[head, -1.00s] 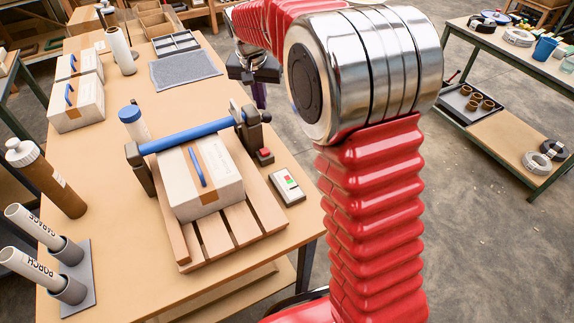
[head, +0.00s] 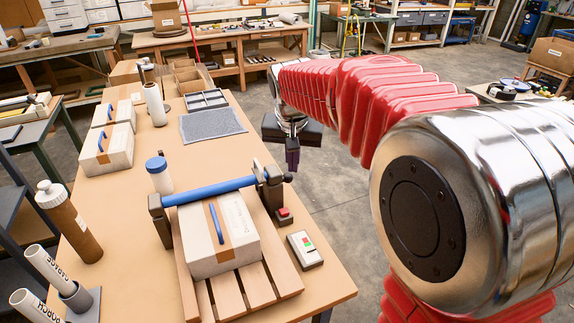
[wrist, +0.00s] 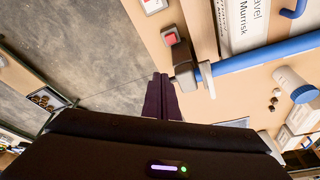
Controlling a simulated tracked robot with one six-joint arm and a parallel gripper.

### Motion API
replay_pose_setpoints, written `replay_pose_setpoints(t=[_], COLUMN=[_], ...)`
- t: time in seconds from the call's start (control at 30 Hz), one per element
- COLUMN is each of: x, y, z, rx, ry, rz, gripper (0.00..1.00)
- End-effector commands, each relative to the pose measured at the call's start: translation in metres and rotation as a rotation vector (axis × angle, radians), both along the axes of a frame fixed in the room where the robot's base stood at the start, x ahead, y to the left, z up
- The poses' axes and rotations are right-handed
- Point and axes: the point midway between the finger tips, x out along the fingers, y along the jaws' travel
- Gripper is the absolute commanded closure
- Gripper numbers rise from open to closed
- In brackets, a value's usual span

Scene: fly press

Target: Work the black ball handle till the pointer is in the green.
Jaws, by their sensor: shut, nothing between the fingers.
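The press has a blue roller bar (head: 208,191) between two dark uprights, over a white box (head: 205,250) with brown tape. A small dark ball (head: 288,178) sticks out right of the right upright (head: 270,190); I take it for the black ball handle. My gripper (head: 292,168) is shut and empty, its dark fingers pointing down close to the ball; I cannot tell whether they touch. In the wrist view the shut fingertips (wrist: 160,78) are beside the dark upright (wrist: 185,75); the ball is not clear there. A pale box with green and red marks (head: 304,249) lies right of the press; its pointer is too small to read.
A box with a red button (head: 284,215) stands just right of the press. The white box rests on a slatted wooden pallet (head: 228,290). A white bottle with a blue cap (head: 158,174) stands behind the bar. Open floor (head: 335,210) lies right of the table.

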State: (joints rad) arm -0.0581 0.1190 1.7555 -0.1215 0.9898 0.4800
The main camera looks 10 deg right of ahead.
Motion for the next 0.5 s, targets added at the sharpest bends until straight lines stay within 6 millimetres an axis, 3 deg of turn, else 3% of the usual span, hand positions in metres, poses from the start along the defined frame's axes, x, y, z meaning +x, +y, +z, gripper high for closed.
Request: replay_pose_setpoints(t=[0.2, 0.5], x=[-0.052, -0.123], y=[-0.004, -0.007], z=[0.022, 0.034], rx=[-0.002, -0.010], ry=[-0.034, -0.078], rz=[0.064, 0.154], gripper=[1.00, 1.00])
